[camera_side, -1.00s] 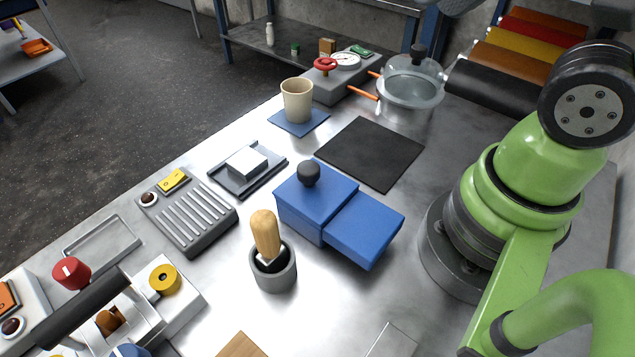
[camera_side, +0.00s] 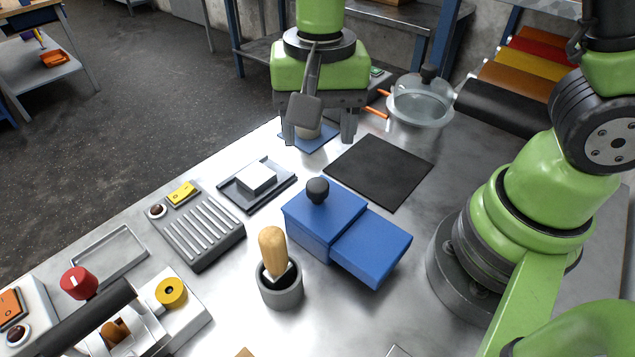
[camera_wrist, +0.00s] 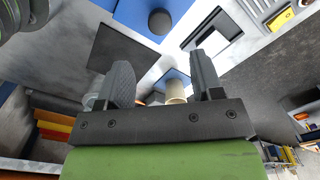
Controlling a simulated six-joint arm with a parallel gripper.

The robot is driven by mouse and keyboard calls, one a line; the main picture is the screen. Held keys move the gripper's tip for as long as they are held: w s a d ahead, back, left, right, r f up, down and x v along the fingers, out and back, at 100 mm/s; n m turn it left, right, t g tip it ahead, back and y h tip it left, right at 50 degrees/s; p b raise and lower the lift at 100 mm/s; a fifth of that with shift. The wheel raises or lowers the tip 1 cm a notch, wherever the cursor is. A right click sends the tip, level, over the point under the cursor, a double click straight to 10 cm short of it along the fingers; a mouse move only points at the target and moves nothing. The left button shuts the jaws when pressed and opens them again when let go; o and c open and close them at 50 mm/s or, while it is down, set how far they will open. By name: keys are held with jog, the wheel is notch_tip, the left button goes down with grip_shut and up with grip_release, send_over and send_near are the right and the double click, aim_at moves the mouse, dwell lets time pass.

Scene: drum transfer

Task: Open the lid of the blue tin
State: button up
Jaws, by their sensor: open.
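The blue tin (camera_side: 310,228) stands on the metal table in the middle of the side view. Its flat blue top carries a round dark knob (camera_side: 317,190) and looks closed. A lower blue block (camera_side: 370,247) adjoins its right side. My gripper (camera_side: 320,132) is open, pointing down behind the tin, above the blue mat and apart from the tin. A beige cup stands below the fingers, mostly hidden in the side view. In the wrist view, the cup (camera_wrist: 175,93) shows between the open fingers, and the knob (camera_wrist: 159,21) shows at the top.
A wooden-handled tool in a grey holder (camera_side: 281,289) stands in front of the tin. A black mat (camera_side: 378,170) lies behind it. A glass pot (camera_side: 420,100) stands at the back right. A grey tray with a white block (camera_side: 257,178) lies to the left.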

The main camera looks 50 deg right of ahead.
aim_at(317, 184)
notch_tip(317, 184, down, 10)
jog(key=shift+f, duration=0.2)
dwell(0.4)
